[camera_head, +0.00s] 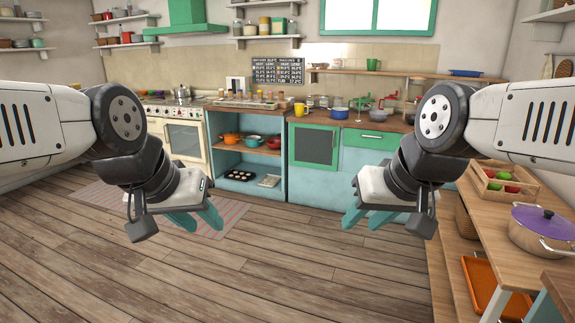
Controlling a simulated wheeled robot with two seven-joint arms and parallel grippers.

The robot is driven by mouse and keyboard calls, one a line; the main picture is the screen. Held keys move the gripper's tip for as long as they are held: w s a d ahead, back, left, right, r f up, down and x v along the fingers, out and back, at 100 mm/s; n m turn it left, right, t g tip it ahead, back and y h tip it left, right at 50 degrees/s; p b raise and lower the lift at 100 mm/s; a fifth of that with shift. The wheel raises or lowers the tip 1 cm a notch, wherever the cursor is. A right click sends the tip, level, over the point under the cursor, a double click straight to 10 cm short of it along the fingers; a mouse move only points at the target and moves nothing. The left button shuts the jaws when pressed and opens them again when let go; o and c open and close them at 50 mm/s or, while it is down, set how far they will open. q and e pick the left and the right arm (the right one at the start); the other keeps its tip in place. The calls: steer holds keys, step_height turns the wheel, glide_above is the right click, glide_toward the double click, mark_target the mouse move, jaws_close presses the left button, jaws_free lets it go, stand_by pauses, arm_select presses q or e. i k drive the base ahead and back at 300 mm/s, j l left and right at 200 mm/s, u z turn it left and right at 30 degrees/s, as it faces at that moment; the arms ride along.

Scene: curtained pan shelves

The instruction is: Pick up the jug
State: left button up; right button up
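I cannot make out with certainty which item is the jug. A yellow handled vessel (299,109) stands on the far counter, left of the blue pot, and may be it. A green cup (373,64) stands on the wall shelf above. My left gripper (198,219) hangs over the floor at centre left, its teal fingers apart and empty. My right gripper (366,219) hangs over the floor right of centre, its teal fingers also apart and empty. Both are well away from the counter and touch nothing.
The far counter (350,122) holds a blue pot (340,113) and several small items. At the right, a wooden table (488,213) carries a purple-lidded pot (540,230) and a vegetable crate (503,184). The wooden floor (290,275) between is open.

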mark_target(299, 107)
steer(key=i, duration=4.35)
steer(key=i+z, duration=0.1)
steer(key=i, duration=0.65)
steer(key=i+j+z, duration=0.1)
steer(key=i, duration=0.65)
